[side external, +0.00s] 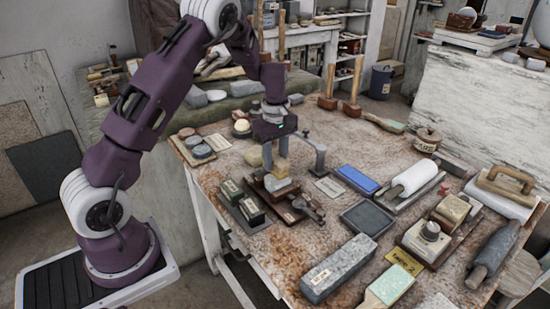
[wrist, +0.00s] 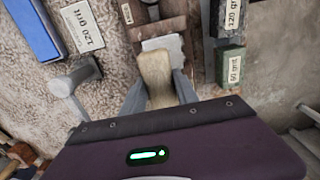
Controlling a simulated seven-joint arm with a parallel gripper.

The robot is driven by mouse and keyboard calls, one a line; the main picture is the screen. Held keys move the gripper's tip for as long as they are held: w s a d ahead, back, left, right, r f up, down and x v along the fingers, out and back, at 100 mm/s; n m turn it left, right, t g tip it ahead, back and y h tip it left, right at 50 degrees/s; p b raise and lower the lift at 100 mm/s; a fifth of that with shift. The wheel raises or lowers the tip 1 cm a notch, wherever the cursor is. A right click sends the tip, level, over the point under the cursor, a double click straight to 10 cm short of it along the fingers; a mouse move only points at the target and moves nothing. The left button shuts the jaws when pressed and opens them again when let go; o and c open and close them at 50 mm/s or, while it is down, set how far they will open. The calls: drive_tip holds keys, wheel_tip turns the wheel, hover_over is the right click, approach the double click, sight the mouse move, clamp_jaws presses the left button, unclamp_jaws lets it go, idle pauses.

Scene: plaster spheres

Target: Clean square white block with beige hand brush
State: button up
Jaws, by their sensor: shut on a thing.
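My gripper (side external: 275,165) points down over the near left part of the table and is shut on the beige hand brush (wrist: 155,75). The brush shows between the two fingers in the wrist view, and part of it shows left of the fingers in the side view (side external: 253,157). The square white block (wrist: 165,43) lies on a brown wooden board just beyond the brush in the wrist view, partly covered by it. In the side view the white block (side external: 277,184) is just below the fingertips. I cannot tell whether the brush touches it.
A grey metal post (side external: 319,160) rises close to the right of my gripper. A blue block (side external: 358,179), a dark tray (side external: 366,219) and a long grey stone (side external: 338,268) lie further right.

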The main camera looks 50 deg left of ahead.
sight(284, 164)
drive_tip(key=shift+d, duration=1.9)
drive_tip(key=shift+a, duration=2.2)
drive_tip(key=shift+d+r, duration=0.75)
drive_tip(key=shift+d, duration=0.35)
